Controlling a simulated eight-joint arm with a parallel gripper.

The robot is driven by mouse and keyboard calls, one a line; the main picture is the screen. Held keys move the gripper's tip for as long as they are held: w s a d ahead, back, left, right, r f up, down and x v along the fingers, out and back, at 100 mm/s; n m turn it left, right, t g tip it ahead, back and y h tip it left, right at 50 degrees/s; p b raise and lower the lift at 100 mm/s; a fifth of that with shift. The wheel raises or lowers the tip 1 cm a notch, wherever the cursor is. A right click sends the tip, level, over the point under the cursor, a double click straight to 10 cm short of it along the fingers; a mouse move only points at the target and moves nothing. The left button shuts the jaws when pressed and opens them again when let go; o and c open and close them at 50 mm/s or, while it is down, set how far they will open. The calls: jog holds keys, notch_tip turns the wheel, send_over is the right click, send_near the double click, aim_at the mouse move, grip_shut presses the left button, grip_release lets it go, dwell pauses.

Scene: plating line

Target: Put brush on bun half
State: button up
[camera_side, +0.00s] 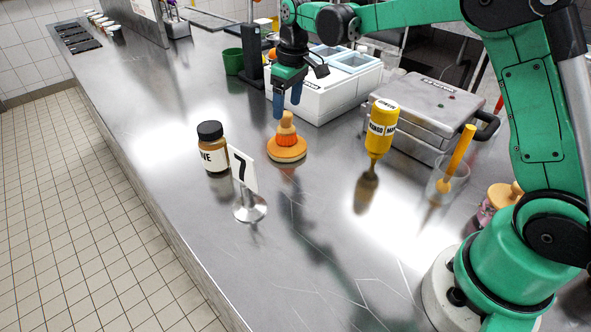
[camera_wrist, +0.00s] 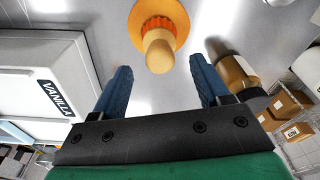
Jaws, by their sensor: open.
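The brush (camera_side: 286,126), with a wooden knob handle and orange bristles, stands upright, bristles down, on the bun half (camera_side: 287,155), a flat tan-orange disc on the steel counter. In the wrist view the brush handle (camera_wrist: 158,52) points toward my gripper, and the bun half (camera_wrist: 137,22) shows around the bristles at the top edge. My gripper (camera_side: 287,103) is open, its blue fingers just above the handle. In the wrist view my gripper (camera_wrist: 160,78) has nothing between its fingers, and the handle lies just beyond their tips.
A white tub unit (camera_side: 325,95) stands behind. A yellow mustard bottle (camera_side: 382,125), grey press (camera_side: 428,105) and glass (camera_side: 447,180) are right. The front counter is clear.

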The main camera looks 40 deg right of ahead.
notch_tip(320, 180, up, 8)
jog(key=s+a+f+m+t, duration=0.1)
jog(key=s+f+t, duration=0.1)
jog(key=s, duration=0.6)
jog(key=s+a+f+m+t, duration=0.2)
jog(key=s+t, duration=0.1)
jog(key=s, duration=0.6)
jog(key=shift+s+a+f+t, duration=0.2)
jog(key=shift+a+t, duration=0.1)
jog(key=shift+t, duration=0.1)
